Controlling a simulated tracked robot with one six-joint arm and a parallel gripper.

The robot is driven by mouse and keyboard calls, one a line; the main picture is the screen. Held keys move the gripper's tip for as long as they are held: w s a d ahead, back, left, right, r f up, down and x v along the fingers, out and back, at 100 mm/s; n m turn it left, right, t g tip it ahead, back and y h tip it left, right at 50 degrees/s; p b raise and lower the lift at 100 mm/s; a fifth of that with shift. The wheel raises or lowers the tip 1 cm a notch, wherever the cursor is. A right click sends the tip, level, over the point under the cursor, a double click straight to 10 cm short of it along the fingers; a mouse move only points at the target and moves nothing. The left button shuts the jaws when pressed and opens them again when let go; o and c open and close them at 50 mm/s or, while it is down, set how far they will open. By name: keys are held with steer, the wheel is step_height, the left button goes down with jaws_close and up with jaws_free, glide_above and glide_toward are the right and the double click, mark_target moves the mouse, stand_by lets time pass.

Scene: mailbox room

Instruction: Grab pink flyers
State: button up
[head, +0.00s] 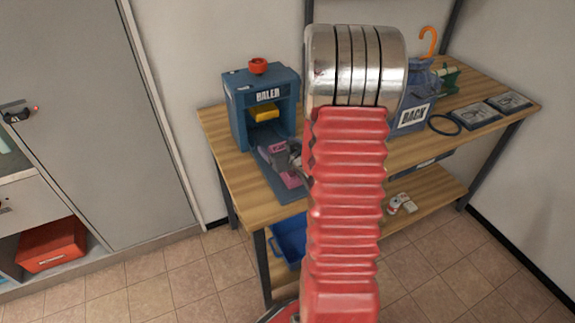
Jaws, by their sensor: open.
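The pink flyers (292,179) lie on the dark tray in front of the blue baler (264,103), on the wooden table. Pink shows on both sides of a grey finger of my gripper (284,158). My gripper is open at the flyers; I cannot tell whether it touches them. My red ribbed arm hides most of the gripper and the right side of the tray.
The wooden table (225,130) also holds a blue bin labelled BACK (412,117), a black ring (452,124) and two flat dark items (489,109) at right. A blue crate (290,240) sits below. A grey cabinet (80,110) stands at left.

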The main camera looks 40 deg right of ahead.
steer(key=shift+c, duration=0.6)
steer(key=c, duration=1.3)
steer(key=shift+r, duration=0.1)
steer(key=shift+c, duration=0.2)
steer(key=shift+r, duration=4.95)
